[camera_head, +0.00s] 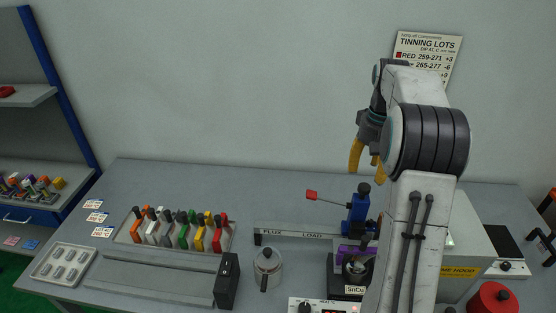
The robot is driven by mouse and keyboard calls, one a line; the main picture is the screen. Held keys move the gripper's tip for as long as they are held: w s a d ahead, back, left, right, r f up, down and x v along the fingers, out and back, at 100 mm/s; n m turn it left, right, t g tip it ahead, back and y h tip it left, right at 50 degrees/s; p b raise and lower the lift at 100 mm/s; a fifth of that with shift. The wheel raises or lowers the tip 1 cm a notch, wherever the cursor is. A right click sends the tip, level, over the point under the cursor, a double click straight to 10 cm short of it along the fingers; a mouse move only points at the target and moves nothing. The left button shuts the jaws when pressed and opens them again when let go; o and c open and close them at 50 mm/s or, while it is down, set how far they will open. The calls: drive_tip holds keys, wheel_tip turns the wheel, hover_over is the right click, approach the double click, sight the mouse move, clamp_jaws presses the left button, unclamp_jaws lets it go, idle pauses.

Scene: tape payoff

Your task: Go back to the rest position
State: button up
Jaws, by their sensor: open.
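My gripper (366,158) has yellow fingers and is raised above the back of the grey table, over the blue device (358,211). The fingers point down and stand apart, with nothing visible between them. My arm partly hides the right finger and the middle right of the table. The gripper looks clear of everything on the table.
A rack of coloured-handled tools (180,232), a black box (227,281), a small metal pot (268,268), a metal tray (63,264) and a red round container (492,298) stand on the table. A sign (427,55) hangs behind my arm. A shelf (30,95) stands at left.

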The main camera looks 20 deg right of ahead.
drive_tip(key=s+a+r+n+t+b, duration=0.1)
drive_tip(key=s+a+r, duration=0.1)
drive_tip(key=s+a, duration=0.4)
drive_tip(key=s+a+r+n+t, duration=0.1)
drive_tip(key=s+a+r, duration=0.25)
drive_tip(key=a, duration=0.45)
drive_tip(key=s+a+f+n+t, duration=0.1)
drive_tip(key=s+a+f, duration=0.2)
drive_tip(key=s, duration=0.3)
drive_tip(key=s+a+f+n+t, duration=0.1)
drive_tip(key=s+a+f, duration=0.2)
drive_tip(key=s, duration=0.4)
drive_tip(key=shift+s+a+n+t+b, duration=0.15)
drive_tip(key=shift+a+n+t+b, duration=0.2)
drive_tip(key=shift+a, duration=0.35)
drive_tip(key=shift+f, duration=0.1)
